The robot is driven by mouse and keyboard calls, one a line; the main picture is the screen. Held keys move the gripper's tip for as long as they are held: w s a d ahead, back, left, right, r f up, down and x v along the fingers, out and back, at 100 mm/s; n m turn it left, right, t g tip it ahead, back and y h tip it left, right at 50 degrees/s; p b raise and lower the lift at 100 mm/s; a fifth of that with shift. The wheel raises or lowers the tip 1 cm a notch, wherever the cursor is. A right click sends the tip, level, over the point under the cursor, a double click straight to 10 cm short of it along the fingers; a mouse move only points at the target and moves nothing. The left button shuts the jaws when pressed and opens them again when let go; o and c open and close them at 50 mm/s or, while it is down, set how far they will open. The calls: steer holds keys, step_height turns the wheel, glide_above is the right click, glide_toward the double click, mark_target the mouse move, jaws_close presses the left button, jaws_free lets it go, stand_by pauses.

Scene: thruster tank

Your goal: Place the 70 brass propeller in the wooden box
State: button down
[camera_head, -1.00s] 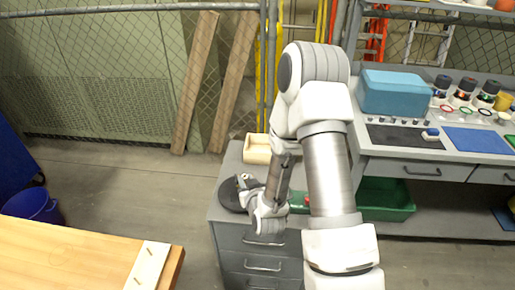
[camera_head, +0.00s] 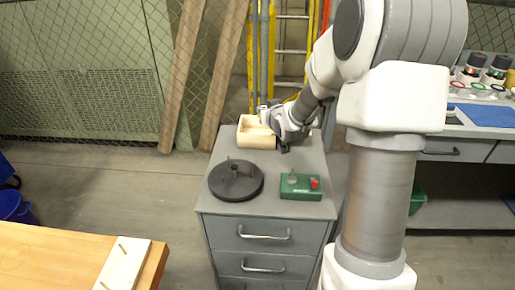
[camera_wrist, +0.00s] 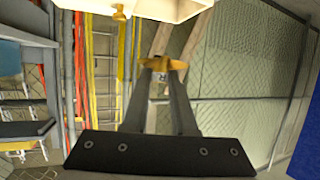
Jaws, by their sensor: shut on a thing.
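My gripper (camera_wrist: 163,72) is shut on a brass propeller (camera_wrist: 178,64), held between the fingertips in the wrist view. Any number on the propeller is too small to read. The open wooden box (camera_head: 255,139) stands at the back of the grey drawer cabinet in the head view. My wrist is at the box's right side, near its rim; the fingertips and propeller are not clear there. A pale part of what looks like the box (camera_wrist: 150,8) shows at the top of the wrist view, apart from the propeller.
A black round stand with an upright post (camera_head: 236,181) sits on the cabinet top (camera_head: 270,207), in front of the box. A wooden table (camera_head: 60,265) is at the lower left.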

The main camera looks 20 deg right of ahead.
steer(key=shift+w+a+f+b, duration=0.3)
steer(key=shift+w+f+b, duration=0.8)
steer(key=shift+w+f, duration=0.6)
steer(key=shift+w+a+f+b, duration=0.25)
steer(key=shift+w+f+b, duration=1)
steer(key=shift+w, duration=0.6)
steer(key=shift+w+a+f+b, duration=0.3)
steer(key=shift+w+f+b, duration=0.65)
steer(key=shift+w+f, duration=0.8)
steer(key=shift+f+b, duration=0.4)
steer(key=shift+b, duration=0.15)
steer(key=shift+f, duration=0.2)
steer(key=c, duration=0.7)
jaws_free()
